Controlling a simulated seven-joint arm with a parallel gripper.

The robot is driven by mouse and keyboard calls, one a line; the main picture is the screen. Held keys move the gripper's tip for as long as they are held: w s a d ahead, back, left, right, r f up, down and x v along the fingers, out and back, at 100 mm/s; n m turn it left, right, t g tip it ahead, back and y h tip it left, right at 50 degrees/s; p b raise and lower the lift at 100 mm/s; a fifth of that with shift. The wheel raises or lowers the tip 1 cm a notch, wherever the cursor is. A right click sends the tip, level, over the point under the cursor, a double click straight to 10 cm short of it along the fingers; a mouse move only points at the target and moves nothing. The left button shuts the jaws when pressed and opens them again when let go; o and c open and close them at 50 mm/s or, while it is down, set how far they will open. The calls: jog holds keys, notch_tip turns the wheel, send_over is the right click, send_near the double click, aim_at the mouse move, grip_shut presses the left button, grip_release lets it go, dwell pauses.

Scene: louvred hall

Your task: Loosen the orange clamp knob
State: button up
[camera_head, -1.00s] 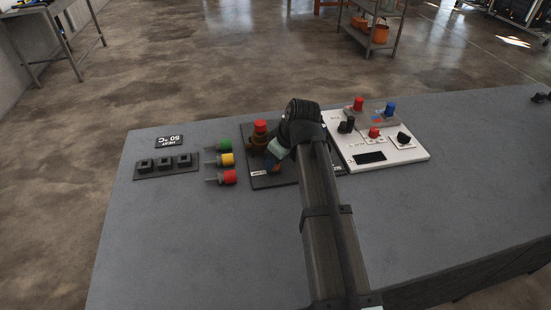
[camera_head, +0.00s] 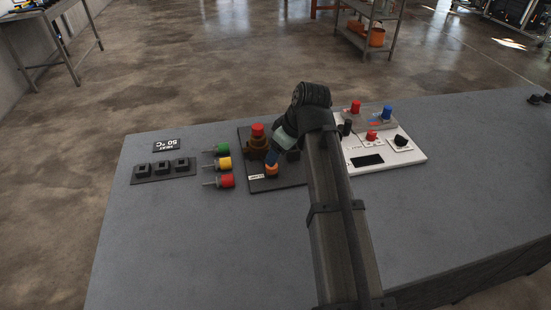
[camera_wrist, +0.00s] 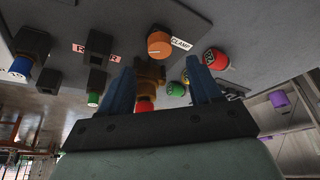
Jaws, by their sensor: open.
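The orange clamp knob (camera_wrist: 158,44) sits on a dark plate beside a white "CLAMP" label (camera_wrist: 180,45) in the wrist view. Nothing is between the fingers that I can see as held.
A brown fixture with a red cap (camera_head: 257,130) stands behind the knob on the same plate. Green, yellow and red plugs (camera_head: 226,181) lie to the left, beside a black three-socket block (camera_head: 164,170). A white panel (camera_head: 410,156) with knobs is to the right. The front bench top is clear.

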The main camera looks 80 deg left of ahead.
jog(key=v, duration=0.7)
jog(key=shift+r, duration=0.3)
